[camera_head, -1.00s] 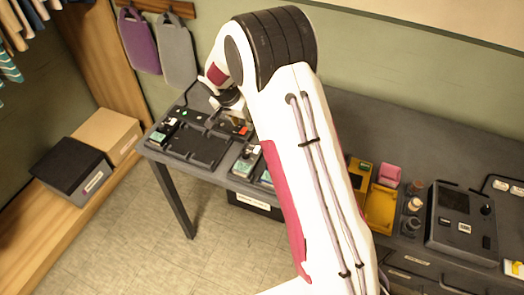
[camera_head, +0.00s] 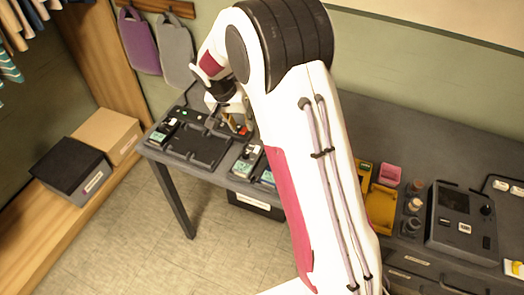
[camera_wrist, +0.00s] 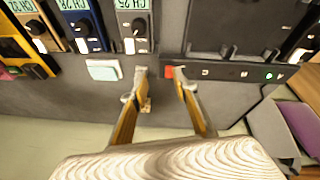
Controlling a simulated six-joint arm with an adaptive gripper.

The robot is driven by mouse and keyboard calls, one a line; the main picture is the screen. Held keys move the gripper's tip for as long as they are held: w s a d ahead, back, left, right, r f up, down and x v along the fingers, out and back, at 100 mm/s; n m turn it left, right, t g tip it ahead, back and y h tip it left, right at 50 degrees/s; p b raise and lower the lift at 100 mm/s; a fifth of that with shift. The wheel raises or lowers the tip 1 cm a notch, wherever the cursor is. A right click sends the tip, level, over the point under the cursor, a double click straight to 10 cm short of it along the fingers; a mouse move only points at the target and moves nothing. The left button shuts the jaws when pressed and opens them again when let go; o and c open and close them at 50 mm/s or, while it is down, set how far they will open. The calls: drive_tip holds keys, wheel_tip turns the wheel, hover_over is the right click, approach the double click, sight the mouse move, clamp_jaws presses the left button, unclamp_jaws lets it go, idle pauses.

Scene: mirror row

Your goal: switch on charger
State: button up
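The charger (camera_head: 203,151) is a dark tray-like unit at the left end of the dark table. In the wrist view its body (camera_wrist: 225,50) is at the upper right. A strip along its edge carries a red switch (camera_wrist: 169,72) at one end and a green light (camera_wrist: 268,76) near the other. The red switch also shows in the head view (camera_head: 243,131). My gripper (camera_wrist: 160,76) is open and empty. Its fingertips straddle the red switch in the wrist view, with the right tip close to it. I cannot tell whether they touch.
Handheld units with knobs and small displays (camera_wrist: 137,25) stand beside the charger. A pale block (camera_wrist: 104,70) lies near them. A yellow tray (camera_head: 381,208), a pink box (camera_head: 390,174) and a grey device (camera_head: 462,220) are farther right on the table. Purple and grey bags hang behind.

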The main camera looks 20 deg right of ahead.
drive_tip(key=shift+n+g, duration=0.3)
drive_tip(key=shift+n, duration=0.5)
drive_tip(key=s, duration=0.4)
drive_tip(key=shift+a, duration=0.15)
drive_tip(key=s+r+n+y, duration=0.1)
drive_tip(key=s+r+n, duration=0.1)
drive_tip(key=s+r, duration=0.3)
drive_tip(key=s+a+r+n, duration=0.1)
drive_tip(key=s+r, duration=0.4)
drive_tip(key=s, duration=0.7)
drive_tip(key=shift+r+n+y, duration=0.3)
drive_tip(key=shift+n+y, duration=0.1)
drive_tip(key=shift+n, duration=0.3)
drive_tip(key=shift+a, duration=0.1)
drive_tip(key=s+r+t, duration=0.2)
drive_tip(key=s+r, duration=0.2)
drive_tip(key=s, duration=0.3)
drive_tip(key=s+r+t+y, duration=0.1)
drive_tip(key=s+r+t, duration=0.1)
drive_tip(key=s+r, duration=0.2)
drive_tip(key=shift+s+a+r, duration=0.35)
drive_tip(key=shift+s+a, duration=0.05)
drive_tip(key=shift+s, duration=1.25)
